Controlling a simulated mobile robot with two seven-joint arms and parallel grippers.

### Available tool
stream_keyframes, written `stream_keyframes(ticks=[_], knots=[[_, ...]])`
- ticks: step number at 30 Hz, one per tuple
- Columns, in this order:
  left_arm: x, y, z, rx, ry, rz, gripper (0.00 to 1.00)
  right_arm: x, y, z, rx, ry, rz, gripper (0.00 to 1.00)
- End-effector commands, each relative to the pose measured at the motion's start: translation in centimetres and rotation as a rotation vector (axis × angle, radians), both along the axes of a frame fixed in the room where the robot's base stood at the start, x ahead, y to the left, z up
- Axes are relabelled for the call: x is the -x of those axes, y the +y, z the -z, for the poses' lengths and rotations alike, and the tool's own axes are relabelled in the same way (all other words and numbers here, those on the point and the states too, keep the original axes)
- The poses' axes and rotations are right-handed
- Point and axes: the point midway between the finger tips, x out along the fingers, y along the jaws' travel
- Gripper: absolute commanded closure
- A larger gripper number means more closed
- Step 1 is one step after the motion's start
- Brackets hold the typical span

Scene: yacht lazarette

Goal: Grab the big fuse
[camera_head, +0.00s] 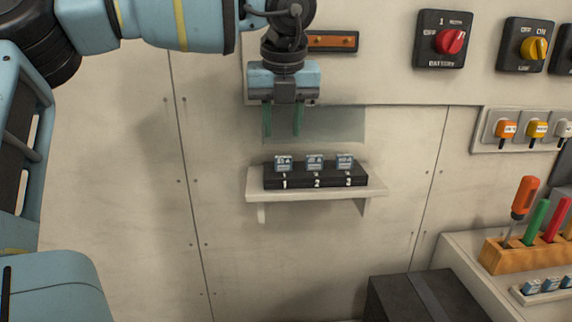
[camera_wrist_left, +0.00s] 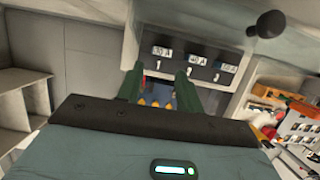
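Three small blue-grey fuses, a left one (camera_head: 283,163), a middle one (camera_head: 314,162) and a right one (camera_head: 345,161), stand in a black holder (camera_head: 315,181) marked 1, 2, 3 on a small wall shelf (camera_head: 255,192). They look alike in size in the head view, and their printed ratings are too small to read surely. My left gripper (camera_head: 282,121) hangs above the left part of the holder, fingers down, open and empty. In the left wrist view the green fingers (camera_wrist_left: 155,86) are spread, with the holder (camera_wrist_left: 196,66) beyond them. My right gripper is not in view.
A translucent panel (camera_head: 335,126) sits on the wall behind my fingers. Rotary switches, one red (camera_head: 450,41) and one yellow (camera_head: 534,48), are at upper right. A tool rack (camera_head: 507,258) and dark box (camera_head: 425,299) are lower right. The wall left of the shelf is bare.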

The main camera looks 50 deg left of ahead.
Motion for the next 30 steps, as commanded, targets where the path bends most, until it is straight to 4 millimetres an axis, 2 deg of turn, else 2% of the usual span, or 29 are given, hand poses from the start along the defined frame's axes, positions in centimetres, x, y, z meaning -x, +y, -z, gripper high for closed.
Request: stream_keyframes(ticks=[4,11,21,30], knots=[[-0.3,0.4,1.5,0.002,0.003,0.0,0.64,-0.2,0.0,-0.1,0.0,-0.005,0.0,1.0],[-0.5,0.6,2.3,0.002,0.003,0.001,0.64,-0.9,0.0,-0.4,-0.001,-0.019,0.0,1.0],[-1.5,1.6,6.2,0.003,0.001,0.001,0.64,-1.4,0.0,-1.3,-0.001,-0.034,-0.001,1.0],[-1.6,1.7,6.7,0.001,0.0,0.0,0.64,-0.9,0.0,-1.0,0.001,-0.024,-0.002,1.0]])
